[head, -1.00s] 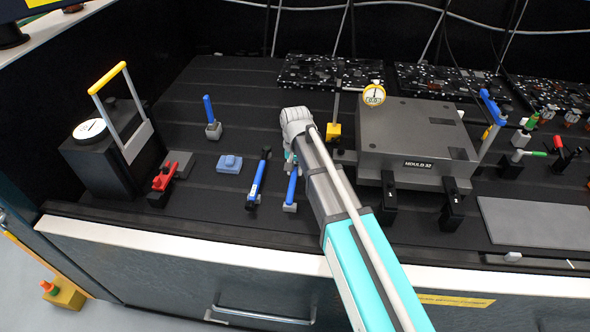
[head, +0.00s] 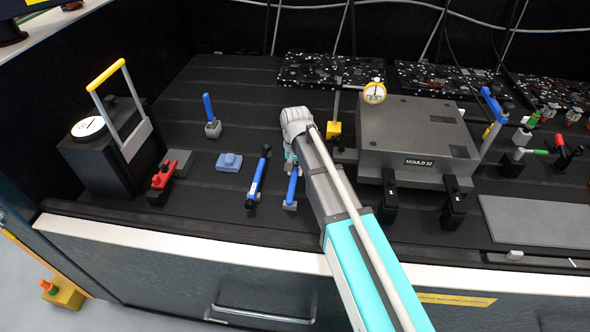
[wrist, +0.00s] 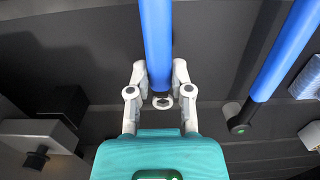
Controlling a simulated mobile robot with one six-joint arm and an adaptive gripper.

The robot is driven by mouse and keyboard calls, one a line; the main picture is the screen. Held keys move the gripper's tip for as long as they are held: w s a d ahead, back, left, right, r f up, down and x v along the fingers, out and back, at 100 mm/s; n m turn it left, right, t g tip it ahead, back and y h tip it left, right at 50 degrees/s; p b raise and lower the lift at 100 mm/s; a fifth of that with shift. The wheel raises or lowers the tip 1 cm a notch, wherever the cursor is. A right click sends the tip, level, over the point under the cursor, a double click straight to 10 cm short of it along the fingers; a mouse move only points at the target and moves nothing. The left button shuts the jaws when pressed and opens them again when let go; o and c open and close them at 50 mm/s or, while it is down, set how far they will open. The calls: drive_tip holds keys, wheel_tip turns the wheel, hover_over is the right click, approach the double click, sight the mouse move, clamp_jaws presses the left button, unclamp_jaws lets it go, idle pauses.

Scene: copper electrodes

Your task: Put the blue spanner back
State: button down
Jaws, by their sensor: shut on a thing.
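The blue spanner shows as a blue bar (wrist: 156,40) between the two fingers of my gripper (wrist: 160,92) in the wrist view. The gripper is shut on it near its lower end in that picture. In the head view, the blue bar (head: 292,186) reaches toward the bench's front from under my wrist, which hides its far end and most of the fingers. A small grey block (head: 290,206) is at its near end; I cannot tell whether they touch.
A second blue bar with dark ends (head: 257,178) lies close to the left and also shows in the wrist view (wrist: 285,50). A blue handle (head: 208,107) stands in a grey block farther back. A blue block (head: 229,162) and red clamp (head: 163,175) are left; the grey mould (head: 415,140) is right.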

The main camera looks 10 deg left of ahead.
drive_tip(key=shift+f+b, duration=0.5)
drive_tip(key=shift+f, duration=0.05)
drive_tip(key=shift+c, duration=2.2)
unclamp_jaws()
drive_tip(key=o, duration=0.4)
drive_tip(key=shift+o, duration=0.2)
drive_tip(key=shift+r, duration=0.2)
drive_tip(key=shift+w+r+p, duration=0.15)
drive_tip(key=shift+r+p, duration=2.65)
drive_tip(key=shift+p, duration=0.2)
